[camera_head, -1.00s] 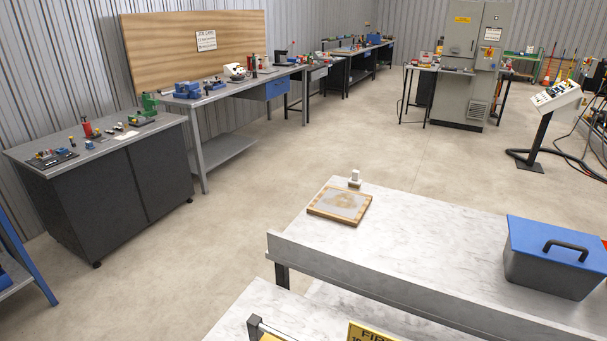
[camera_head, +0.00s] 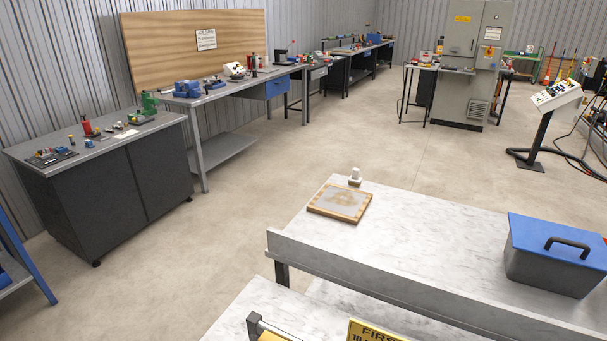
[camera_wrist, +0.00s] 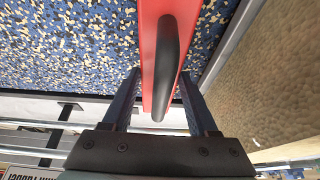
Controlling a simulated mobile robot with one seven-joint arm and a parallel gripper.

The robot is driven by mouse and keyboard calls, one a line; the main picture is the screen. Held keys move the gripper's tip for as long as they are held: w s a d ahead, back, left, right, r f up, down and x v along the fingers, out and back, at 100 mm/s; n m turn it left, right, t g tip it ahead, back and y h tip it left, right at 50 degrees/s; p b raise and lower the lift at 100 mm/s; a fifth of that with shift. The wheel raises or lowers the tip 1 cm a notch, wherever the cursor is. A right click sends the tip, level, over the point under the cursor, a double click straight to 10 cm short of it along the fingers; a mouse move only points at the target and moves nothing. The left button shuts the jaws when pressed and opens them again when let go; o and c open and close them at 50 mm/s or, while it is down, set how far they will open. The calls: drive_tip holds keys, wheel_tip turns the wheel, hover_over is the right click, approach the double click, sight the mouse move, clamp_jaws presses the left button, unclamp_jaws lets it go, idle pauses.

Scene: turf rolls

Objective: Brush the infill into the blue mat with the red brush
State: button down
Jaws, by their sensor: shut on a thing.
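In the wrist view my gripper (camera_wrist: 158,100) is shut on the red brush (camera_wrist: 152,60). Its two dark fingers stand on either side of the brush's black handle (camera_wrist: 168,58). Behind the brush lies the blue mat (camera_wrist: 60,45), speckled with cream and dark flecks. The brush is over the mat, near its right edge. The bristles are hidden, so I cannot tell whether they touch the mat. I cannot make out the infill apart from the flecks. The head view shows neither gripper, brush nor blue mat.
A grey metal edge (camera_wrist: 228,40) borders the mat, with a brown textured surface (camera_wrist: 275,75) to its right. In the head view, a marble-topped table (camera_head: 430,240) holds a wood-framed board (camera_head: 340,202) and a blue-lidded box (camera_head: 553,260). The floor (camera_head: 240,215) beyond is clear.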

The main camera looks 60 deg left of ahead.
drive_tip(key=shift+r+p, duration=0.1)
drive_tip(key=shift+p, duration=0.2)
drive_tip(key=shift+w+d, duration=0.3)
drive_tip(key=shift+d, duration=0.1)
drive_tip(key=shift+w+d+p, duration=0.25)
drive_tip(key=shift+w+d, duration=0.25)
drive_tip(key=shift+d, duration=0.25)
drive_tip(key=shift+w+d+p, duration=0.25)
drive_tip(key=shift+w+d, duration=0.25)
drive_tip(key=shift+d, duration=0.25)
drive_tip(key=shift+w+d+p, duration=0.25)
drive_tip(key=shift+w+d, duration=0.25)
drive_tip(key=shift+d, duration=0.25)
drive_tip(key=shift+s+a, duration=0.6)
drive_tip(key=shift+a, duration=0.3)
drive_tip(key=shift+s+a, duration=0.6)
drive_tip(key=shift+a, duration=0.3)
drive_tip(key=shift+s+a, duration=0.6)
drive_tip(key=shift+a, duration=0.3)
drive_tip(key=shift+d, duration=0.1)
